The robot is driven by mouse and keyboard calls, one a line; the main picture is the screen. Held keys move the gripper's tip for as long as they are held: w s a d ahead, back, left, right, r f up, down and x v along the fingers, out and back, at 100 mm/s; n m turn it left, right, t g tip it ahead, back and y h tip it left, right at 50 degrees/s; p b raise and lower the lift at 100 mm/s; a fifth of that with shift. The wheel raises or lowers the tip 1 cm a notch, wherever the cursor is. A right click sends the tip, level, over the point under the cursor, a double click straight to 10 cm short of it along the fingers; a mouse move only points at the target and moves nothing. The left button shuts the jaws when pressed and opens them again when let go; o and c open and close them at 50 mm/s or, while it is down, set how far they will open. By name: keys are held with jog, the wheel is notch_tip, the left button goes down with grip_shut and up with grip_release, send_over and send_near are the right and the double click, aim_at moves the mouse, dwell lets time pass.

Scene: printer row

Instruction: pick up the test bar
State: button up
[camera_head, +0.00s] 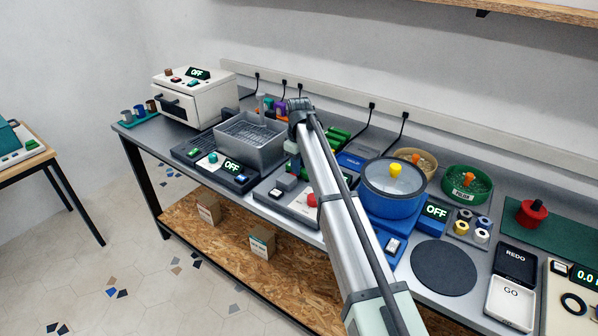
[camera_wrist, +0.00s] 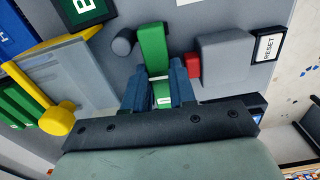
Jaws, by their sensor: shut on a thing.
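The test bar appears to be the green bar (camera_wrist: 152,45) in the wrist view. It runs away from between the two dark blue fingers of my gripper (camera_wrist: 158,84). My gripper is shut on it, with a finger on each side. Whether the bar still touches the grey surface below is not clear. In the head view my arm reaches over the middle of the bench and hides most of the gripper and bar.
A grey block with a red piece (camera_wrist: 193,65) lies right of the bar, a grey round post (camera_wrist: 123,43) left of it. A yellow-handled part (camera_wrist: 57,118) is farther left. In the head view, a metal basket (camera_head: 248,150) stands left of my arm, a blue pot (camera_head: 391,196) right.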

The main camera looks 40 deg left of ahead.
grip_shut()
